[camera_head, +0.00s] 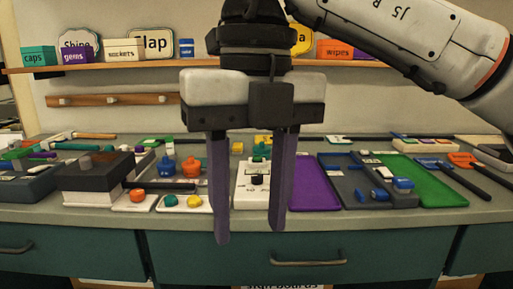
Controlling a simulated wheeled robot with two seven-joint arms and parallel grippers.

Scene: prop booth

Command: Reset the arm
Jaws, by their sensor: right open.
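My right gripper (249,238) hangs in the middle of the head view, with its fingers pointing down. Its two long dark fingers are apart, with nothing between them. It is in front of the workbench (330,222) and hides part of the bench top. My right arm (405,38), white and grey, comes in from the upper right. My left gripper is not in view.
The bench top is crowded: a purple tray (312,182), a green tray (425,181), a dark box (93,178) and a white panel with a black knob (255,181). Behind, a shelf (130,63) holds small boxes and signs. The bench's front strip is bare.

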